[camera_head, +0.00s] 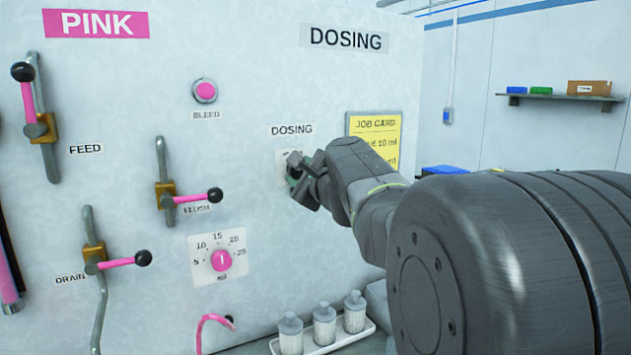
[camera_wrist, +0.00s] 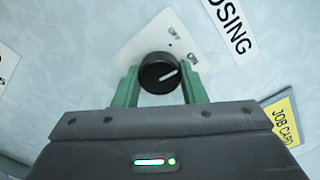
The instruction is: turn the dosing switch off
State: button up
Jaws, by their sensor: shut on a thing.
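The dosing switch is a round black knob (camera_wrist: 160,72) on a white plate (camera_wrist: 140,45) marked OFF and ON. In the wrist view its white pointer line points toward ON. My gripper (camera_wrist: 160,86) has its green fingers on both sides of the knob and is shut on it. In the head view my gripper (camera_head: 296,178) is at the panel under the DOSING label (camera_head: 291,130). There it hides most of the switch and its plate.
Left of the switch are the flush lever (camera_head: 190,198), the bleed button (camera_head: 205,91) and a pink dial (camera_head: 221,260). A yellow job card (camera_head: 376,132) hangs just right. Below, several bottles (camera_head: 324,325) stand on a white tray (camera_head: 368,328).

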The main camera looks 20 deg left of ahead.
jog(key=n+b, duration=0.3)
jog(key=n, duration=0.2)
jog(key=shift+f, duration=0.15)
jog(key=shift+n+b, duration=0.9)
jog(key=shift+n, duration=0.3)
jog(key=o, duration=1)
jog(key=shift+r, duration=0.2)
jog(key=b+v, duration=0.2)
jog(key=v, duration=1.1)
jog(key=shift+s+d, duration=0.25)
jog(key=shift+s, duration=0.05)
